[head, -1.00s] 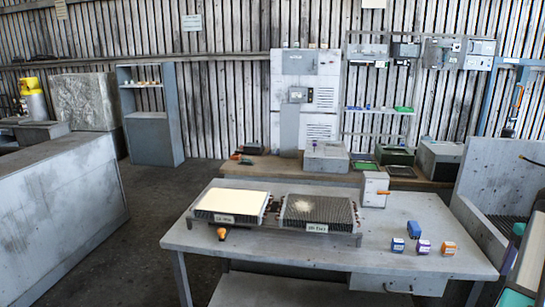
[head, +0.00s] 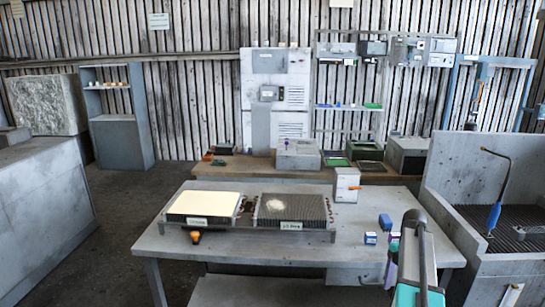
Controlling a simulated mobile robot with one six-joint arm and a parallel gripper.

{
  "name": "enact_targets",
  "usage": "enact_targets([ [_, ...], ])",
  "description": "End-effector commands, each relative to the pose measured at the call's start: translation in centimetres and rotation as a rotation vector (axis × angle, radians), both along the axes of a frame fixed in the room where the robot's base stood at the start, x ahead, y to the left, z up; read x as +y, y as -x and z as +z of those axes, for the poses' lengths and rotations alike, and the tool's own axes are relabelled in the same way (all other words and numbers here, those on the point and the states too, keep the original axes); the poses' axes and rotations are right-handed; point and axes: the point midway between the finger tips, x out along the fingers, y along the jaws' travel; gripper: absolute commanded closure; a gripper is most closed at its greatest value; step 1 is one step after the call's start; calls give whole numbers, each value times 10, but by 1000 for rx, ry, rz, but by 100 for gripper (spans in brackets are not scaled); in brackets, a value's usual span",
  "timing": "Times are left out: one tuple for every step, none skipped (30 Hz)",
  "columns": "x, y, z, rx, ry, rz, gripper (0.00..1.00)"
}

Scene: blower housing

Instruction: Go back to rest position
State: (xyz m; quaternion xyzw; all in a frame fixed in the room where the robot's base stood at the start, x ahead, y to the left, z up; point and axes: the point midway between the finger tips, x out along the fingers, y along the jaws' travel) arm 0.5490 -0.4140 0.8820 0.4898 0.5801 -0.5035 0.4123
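My arm rises into the head view from the bottom, right of centre, with dark, white and teal parts. It stands in front of the right part of the grey workbench (head: 280,252). A pale lavender piece shows just left of the arm; I cannot tell what it belongs to. My gripper's fingertips cannot be made out. On the bench, a blue-and-white small box (head: 370,238) and a blue rounded item (head: 385,221) stand left of the arm. A purple small box (head: 394,237) is partly covered beside it.
Two finned panels, one pale-topped (head: 205,203) and one dark (head: 290,208), lie on the bench in a rack. A white box with an orange handle (head: 346,185) stands behind. A grey basin with a blue-handled tool (head: 494,215) is at the right. Floor at left (head: 110,225) is clear.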

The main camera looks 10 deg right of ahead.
Motion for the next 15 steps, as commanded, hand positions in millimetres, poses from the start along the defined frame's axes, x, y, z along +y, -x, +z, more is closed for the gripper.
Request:
enact_targets([
  [19,-3,-16,17,-14,26,19],
  [28,-5,-25,27,-21,38,19],
  [41,-7,-36,38,-29,55,19],
  [49,-8,-44,47,-36,67,19],
  [59,-9,-52,56,-41,78,19],
  [71,-9,-63,68,-48,90,19],
  [80,-10,-70,77,-53,99,19],
  [89,-10,-78,87,-57,107,19],
  [101,-9,-89,98,-62,116,19],
  [110,-9,-96,108,-65,122,19],
  [119,-8,-104,117,-67,125,19],
  [131,-7,-114,129,-69,132,19],
  [139,-6,-122,140,-72,135,19],
  [148,-4,-129,150,-72,137,19],
  [160,-2,-139,163,-74,141,19],
])
